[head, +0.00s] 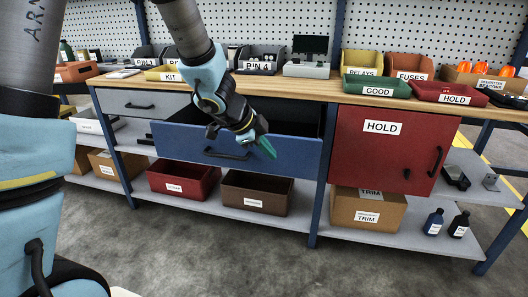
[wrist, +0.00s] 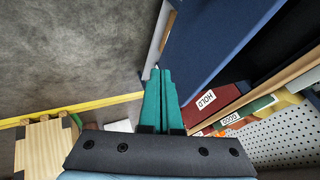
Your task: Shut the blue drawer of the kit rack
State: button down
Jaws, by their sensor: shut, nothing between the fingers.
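The blue drawer (head: 292,155) stands pulled out under the worktop, its dark inside showing above the front panel. Its dark bar handle (head: 226,154) is on the front, left of the middle. My gripper (head: 268,148) is shut and empty, with teal fingers in front of the drawer's face, right of the handle. In the wrist view the closed fingertips (wrist: 160,72) lie beside the blue drawer panel (wrist: 215,40). I cannot tell whether they touch it.
A grey drawer (head: 140,104) is at the left, and a red HOLD door (head: 375,150) at the right looks closed. Red (head: 183,182) and brown (head: 253,193) bins sit on the shelf below. Several bins line the worktop (head: 300,88). The floor in front is clear.

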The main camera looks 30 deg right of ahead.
jog(key=d+f, duration=0.1)
jog(key=d, duration=0.1)
jog(key=w+d+f, duration=0.1)
jog(key=d+f, duration=0.1)
jog(key=w+d+f+b, duration=0.1)
jog(key=d+f, duration=0.1)
jog(key=shift+w+f, duration=0.15)
jog(key=shift+w, duration=0.1)
jog(key=shift+w+d, duration=0.45)
jog(key=shift+f, duration=0.1)
jog(key=shift+w+p, duration=0.1)
jog(key=shift+p, duration=0.25)
